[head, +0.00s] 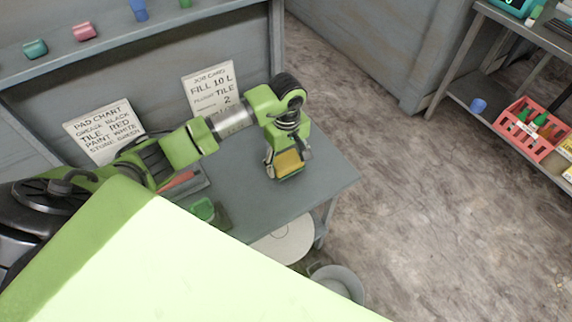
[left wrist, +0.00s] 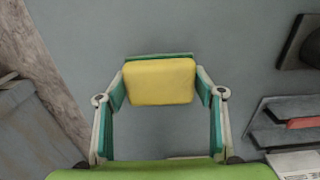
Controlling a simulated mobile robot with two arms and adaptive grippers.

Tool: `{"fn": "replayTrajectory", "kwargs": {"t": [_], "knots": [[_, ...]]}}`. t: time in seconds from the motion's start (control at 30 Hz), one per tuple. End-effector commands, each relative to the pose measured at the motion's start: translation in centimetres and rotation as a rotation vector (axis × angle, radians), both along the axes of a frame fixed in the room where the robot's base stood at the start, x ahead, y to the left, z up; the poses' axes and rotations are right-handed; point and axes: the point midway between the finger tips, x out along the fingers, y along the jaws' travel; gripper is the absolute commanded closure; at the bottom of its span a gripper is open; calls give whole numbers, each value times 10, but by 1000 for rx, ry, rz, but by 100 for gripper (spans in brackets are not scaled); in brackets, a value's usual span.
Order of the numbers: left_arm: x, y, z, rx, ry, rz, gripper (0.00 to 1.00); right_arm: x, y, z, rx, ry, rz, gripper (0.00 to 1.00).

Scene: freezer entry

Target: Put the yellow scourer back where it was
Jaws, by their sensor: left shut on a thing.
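The yellow scourer (head: 289,163) is a small yellow block with a green edge. My left gripper (head: 286,160) is shut on it, over the right part of the grey table (head: 275,201). In the left wrist view the scourer (left wrist: 159,82) sits between the two fingertips of the left gripper (left wrist: 160,85), its yellow face toward the camera. I cannot tell whether the scourer touches the table or hangs just above it. My right gripper is not in view.
A green item (head: 203,209) and a tray with a red item (head: 178,181) are on the table. Two cards, a pad chart (head: 104,131) and a job card (head: 209,88), stand at the back. A shelf above holds a teal block (head: 35,49) and a pink block (head: 84,32).

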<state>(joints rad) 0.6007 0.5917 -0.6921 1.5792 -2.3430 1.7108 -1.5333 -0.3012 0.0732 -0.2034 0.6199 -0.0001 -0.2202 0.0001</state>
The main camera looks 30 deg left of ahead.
Motion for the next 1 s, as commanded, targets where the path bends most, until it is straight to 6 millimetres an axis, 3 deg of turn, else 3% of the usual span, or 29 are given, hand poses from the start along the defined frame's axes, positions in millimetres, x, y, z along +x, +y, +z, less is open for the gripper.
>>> {"fn": "replayTrajectory", "kwargs": {"t": [0.23,0.63,0.67,0.7,0.73,1.0], "knots": [[0,2,-31,-1,3,0,58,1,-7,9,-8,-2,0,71],[1,3,-39,1,0,-1,58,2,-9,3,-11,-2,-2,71],[1,3,-38,1,1,-1,36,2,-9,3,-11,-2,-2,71],[1,3,-37,1,1,0,25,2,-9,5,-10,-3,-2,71],[1,3,-37,1,1,0,21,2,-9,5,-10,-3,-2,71],[1,3,-37,1,1,0,21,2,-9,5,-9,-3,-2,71]]}}
